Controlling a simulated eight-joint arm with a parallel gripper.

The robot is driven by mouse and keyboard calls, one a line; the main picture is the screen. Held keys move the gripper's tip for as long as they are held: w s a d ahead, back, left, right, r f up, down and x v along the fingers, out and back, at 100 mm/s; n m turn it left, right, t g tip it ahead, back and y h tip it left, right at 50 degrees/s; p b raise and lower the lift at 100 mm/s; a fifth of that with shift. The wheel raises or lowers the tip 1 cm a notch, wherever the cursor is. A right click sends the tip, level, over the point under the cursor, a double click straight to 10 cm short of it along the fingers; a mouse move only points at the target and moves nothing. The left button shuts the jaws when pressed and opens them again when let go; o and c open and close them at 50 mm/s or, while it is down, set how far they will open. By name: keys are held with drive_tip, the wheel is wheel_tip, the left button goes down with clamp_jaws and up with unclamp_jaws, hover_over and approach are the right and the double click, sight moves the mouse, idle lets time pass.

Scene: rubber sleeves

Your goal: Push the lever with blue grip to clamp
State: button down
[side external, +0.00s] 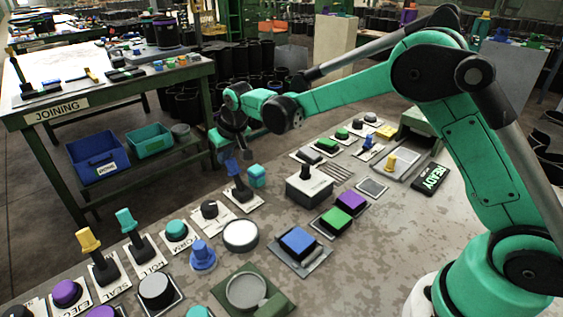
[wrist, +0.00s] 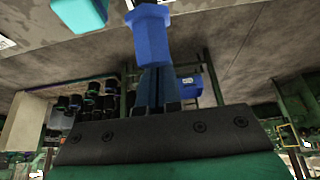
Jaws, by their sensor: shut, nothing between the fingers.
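The lever with the blue grip (side external: 231,168) stands on a white labelled plate near the middle of the panel in the side view. Its blue grip fills the top centre of the wrist view (wrist: 152,36). My gripper (side external: 224,147) is shut and empty, right at the top of this grip. In the wrist view the closed fingers (wrist: 158,72) point at the grip and overlap its lower edge; I cannot tell if they touch.
A teal cube (side external: 257,176) stands just right of the lever and shows in the wrist view (wrist: 82,12). A black-knobbed box (side external: 309,187) is further right. Levers with teal (side external: 125,220) and yellow (side external: 88,240) grips stand at lower left. A joining table (side external: 110,92) is behind.

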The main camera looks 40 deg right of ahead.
sight(234, 163)
drive_tip(key=shift+s, duration=1.1)
idle(0.3)
drive_tip(key=shift+s, duration=0.7)
idle(0.6)
drive_tip(key=shift+w, duration=0.55)
